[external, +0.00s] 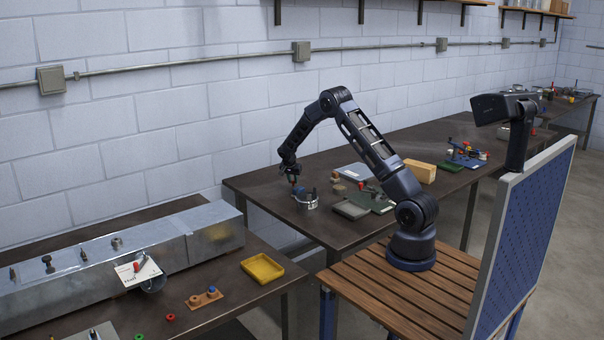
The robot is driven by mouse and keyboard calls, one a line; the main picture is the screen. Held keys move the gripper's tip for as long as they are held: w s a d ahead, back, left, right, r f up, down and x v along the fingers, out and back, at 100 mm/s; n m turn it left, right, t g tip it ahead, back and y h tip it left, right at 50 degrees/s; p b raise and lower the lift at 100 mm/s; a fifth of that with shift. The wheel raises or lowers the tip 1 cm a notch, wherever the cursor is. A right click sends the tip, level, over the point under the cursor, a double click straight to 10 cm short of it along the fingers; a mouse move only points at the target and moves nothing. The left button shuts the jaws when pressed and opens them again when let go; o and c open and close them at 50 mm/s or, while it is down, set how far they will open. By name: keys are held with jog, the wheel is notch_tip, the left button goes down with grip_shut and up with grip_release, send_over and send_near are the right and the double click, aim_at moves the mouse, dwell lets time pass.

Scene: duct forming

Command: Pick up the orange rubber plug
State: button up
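My gripper (294,184) points down over the front left part of the long dark table, just above or beside a silver ring-shaped clamp (307,201). Its fingers are too small and dark to show whether they are open or shut. No orange rubber plug can be made out for certain. A small orange-brown round piece (195,300) lies on a tan strip (205,298) on the near left bench, beside a blue piece (212,290). That bench is well away from my gripper.
Right of my gripper are small brown round pieces (338,189), a grey tray (351,210) and a green board with a tool (378,203). A tan block (420,171) stands farther right. The near bench holds a long metal duct (190,240) and a yellow tray (262,268). A gap separates the tables.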

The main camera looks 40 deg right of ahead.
grip_shut()
jog(key=shift+r, duration=0.1)
